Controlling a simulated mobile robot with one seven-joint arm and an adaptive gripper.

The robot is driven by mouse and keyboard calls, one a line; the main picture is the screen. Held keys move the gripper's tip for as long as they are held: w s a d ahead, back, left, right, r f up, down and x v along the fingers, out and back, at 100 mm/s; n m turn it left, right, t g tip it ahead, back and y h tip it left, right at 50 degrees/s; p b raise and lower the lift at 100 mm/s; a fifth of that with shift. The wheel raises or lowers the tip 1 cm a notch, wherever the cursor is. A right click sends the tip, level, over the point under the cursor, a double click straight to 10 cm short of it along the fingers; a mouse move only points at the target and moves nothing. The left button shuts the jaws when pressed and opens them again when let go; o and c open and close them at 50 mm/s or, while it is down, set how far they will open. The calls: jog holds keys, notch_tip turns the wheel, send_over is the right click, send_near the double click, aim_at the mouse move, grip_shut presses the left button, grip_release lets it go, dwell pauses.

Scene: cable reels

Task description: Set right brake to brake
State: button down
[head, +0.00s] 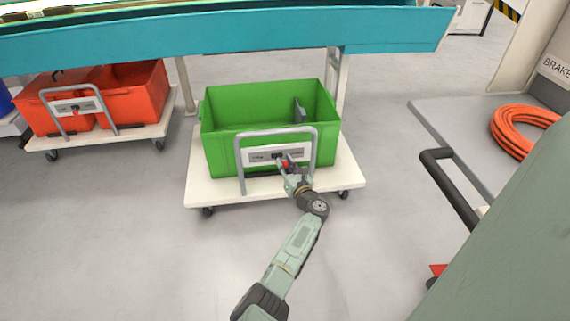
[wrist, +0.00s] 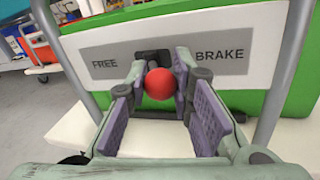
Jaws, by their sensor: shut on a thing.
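The right cart (head: 225,192) carries a green bin and has a grey handle frame with a white brake panel (head: 262,155). The panel reads FREE on the left and BRAKE on the right in the wrist view (wrist: 185,57). A lever with a red ball knob (wrist: 159,83) sticks out of a black slot between the two words. The knob is nearer the middle than either word. My gripper (wrist: 158,92) is shut on the knob, with a purple-padded finger on each side. In the head view my gripper (head: 288,170) partly covers the knob.
The grey handle frame (head: 315,150) stands close beside my gripper. A green bin (head: 222,150) is behind the panel. A left cart (head: 100,138) holds red-orange bins and has its own panel. Open floor lies in front of the carts. An orange cable coil (head: 503,128) lies at the right.

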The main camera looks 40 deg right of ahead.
aim_at(286, 162)
jog(key=c, duration=1.4)
grip_release()
jog(key=shift+d, duration=0.1)
notch_tip(286, 162, up, 10)
jog(key=shift+s, duration=0.1)
